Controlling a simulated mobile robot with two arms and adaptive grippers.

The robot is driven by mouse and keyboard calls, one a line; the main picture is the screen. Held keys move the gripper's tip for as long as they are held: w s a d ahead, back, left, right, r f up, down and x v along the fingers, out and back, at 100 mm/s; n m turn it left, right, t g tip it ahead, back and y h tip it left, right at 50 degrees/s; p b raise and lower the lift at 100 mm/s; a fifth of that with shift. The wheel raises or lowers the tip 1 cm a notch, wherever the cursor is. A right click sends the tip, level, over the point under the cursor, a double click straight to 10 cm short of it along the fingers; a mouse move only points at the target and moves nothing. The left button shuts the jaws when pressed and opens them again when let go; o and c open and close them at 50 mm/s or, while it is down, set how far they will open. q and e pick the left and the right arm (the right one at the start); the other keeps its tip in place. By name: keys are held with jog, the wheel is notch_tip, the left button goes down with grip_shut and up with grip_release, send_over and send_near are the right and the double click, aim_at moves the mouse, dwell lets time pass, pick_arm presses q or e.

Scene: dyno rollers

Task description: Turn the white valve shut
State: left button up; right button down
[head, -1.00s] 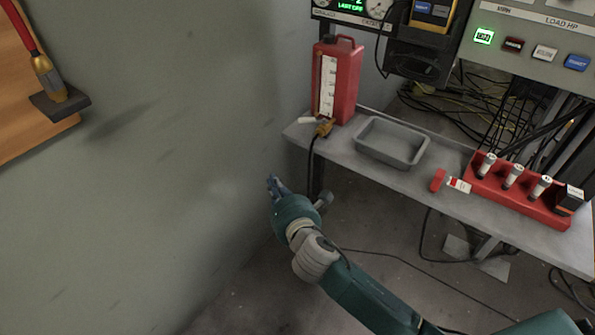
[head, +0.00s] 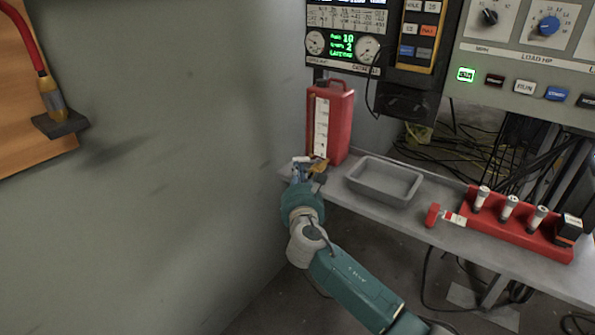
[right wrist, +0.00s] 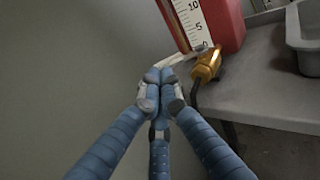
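The white valve (head: 301,159) is a small white handle beside a brass fitting (head: 319,165) at the foot of a red canister (head: 341,122), on the left end of the grey bench. My right gripper (head: 297,172) is just in front of it, close to the bench's left end. In the right wrist view, the blue fingers (right wrist: 160,88) are drawn together with nothing visible between them. A pale bit of the valve (right wrist: 172,60) shows just past the fingertips, mostly hidden by them. I cannot tell whether they touch it. My left gripper is not in view.
A grey tray (head: 384,181) sits right of the canister. A red holder (head: 515,222) with several white-capped items and a red-and-white piece (head: 434,215) lie further right. A grey wall (head: 190,150) stands close on the left. A dark cable hangs from the brass fitting.

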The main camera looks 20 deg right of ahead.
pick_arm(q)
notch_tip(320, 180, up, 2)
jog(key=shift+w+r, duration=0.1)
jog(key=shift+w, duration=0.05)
pick_arm(e)
jog(key=shift+x, duration=1.05)
jog(key=shift+a, duration=0.1)
